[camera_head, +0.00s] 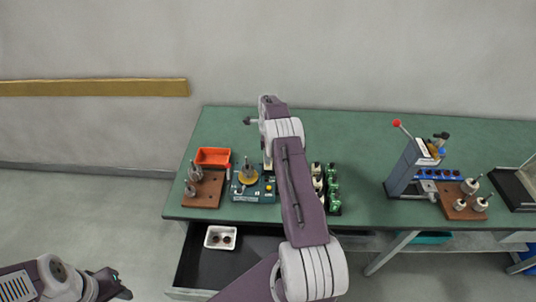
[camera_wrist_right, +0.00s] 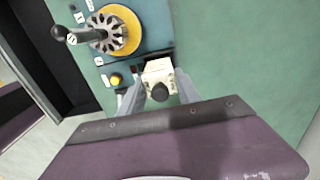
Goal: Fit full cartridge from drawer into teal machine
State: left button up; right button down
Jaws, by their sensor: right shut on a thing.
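The teal machine (camera_head: 262,197) stands at the left part of the bench, with a yellow disc and a slotted armature on top; it fills the upper left of the right wrist view (camera_wrist_right: 102,82). My right gripper (camera_wrist_right: 160,92) is shut on a cream cartridge (camera_wrist_right: 158,70) with a dark round knob, at the edge of the teal machine. I cannot tell whether the cartridge is seated. The drawer (camera_head: 200,265) below is open; its white tray (camera_head: 209,243) holds dark round pieces. My left gripper (camera_head: 110,285) is low at the left, away from the bench; its opening is unclear.
An orange bin (camera_head: 213,156) and a brown board (camera_head: 205,192) with armatures stand left of the machine. Green and cream parts (camera_head: 333,190) stand right of it, partly behind my right arm. A press with a red-knobbed lever (camera_head: 405,170) is farther right. The bench between is clear.

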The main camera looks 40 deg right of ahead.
jog(key=shift+f+b, duration=1.75)
jog(key=shift+f, duration=0.65)
jog(key=c, duration=0.8)
grip_release()
jog(key=shift+o, duration=0.2)
jog(key=shift+r, duration=0.1)
jog(key=shift+r+p, duration=1.45)
jog(key=shift+r, duration=0.7)
jog(key=shift+r, duration=0.1)
